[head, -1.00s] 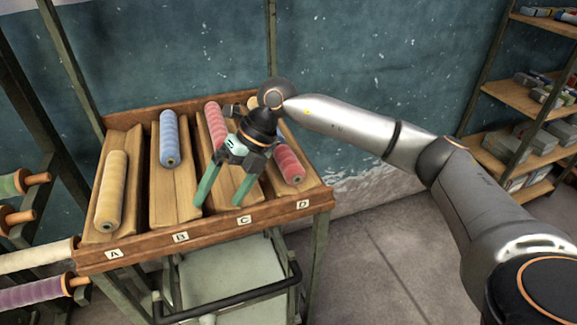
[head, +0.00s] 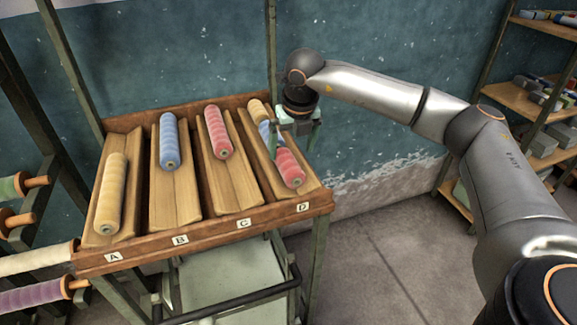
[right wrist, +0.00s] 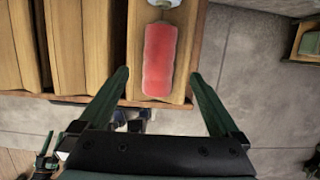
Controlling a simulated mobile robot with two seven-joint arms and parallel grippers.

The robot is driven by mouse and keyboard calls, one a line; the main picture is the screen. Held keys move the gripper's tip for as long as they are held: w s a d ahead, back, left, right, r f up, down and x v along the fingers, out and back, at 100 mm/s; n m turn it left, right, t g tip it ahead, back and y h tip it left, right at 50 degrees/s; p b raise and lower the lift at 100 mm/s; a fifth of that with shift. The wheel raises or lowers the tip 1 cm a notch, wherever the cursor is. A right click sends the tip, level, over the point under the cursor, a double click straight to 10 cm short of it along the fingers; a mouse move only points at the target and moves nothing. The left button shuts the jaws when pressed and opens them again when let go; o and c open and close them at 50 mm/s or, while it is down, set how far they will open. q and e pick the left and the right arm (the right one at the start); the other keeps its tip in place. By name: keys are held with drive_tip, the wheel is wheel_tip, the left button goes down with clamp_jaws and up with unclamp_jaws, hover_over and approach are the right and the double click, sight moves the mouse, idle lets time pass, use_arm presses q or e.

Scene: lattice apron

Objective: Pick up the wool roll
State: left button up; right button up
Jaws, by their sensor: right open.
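A wooden rack has sloped lanes labelled A to D. Lane A holds a yellow wool roll (head: 110,193), lane B a blue roll (head: 168,140) and lane C a pink-red roll (head: 217,132). Lane D holds a red roll (head: 289,168) at the front, a blue roll (head: 265,131) behind it and a yellow roll (head: 257,109) at the back. My right gripper (head: 291,148) is open and empty over lane D. In the right wrist view the red roll (right wrist: 159,62) shows between the spread fingertips (right wrist: 159,75); I cannot tell the height gap. My left gripper is not seen in the head view.
The rack's front rail (head: 205,237) carries the letter labels. Spools on pegs (head: 38,293) stand at the left. A shelf with grey boxes (head: 540,138) stands at the right. The wall is close behind the rack; the floor (head: 385,235) to its right is clear.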

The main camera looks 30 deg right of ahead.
sight(289, 160)
drive_tip(key=p+x, duration=0.1)
drive_tip(key=x, duration=0.4)
drive_tip(key=shift+w, duration=0.1)
drive_tip(key=shift+c, duration=0.3)
drive_tip(key=c, duration=1.5)
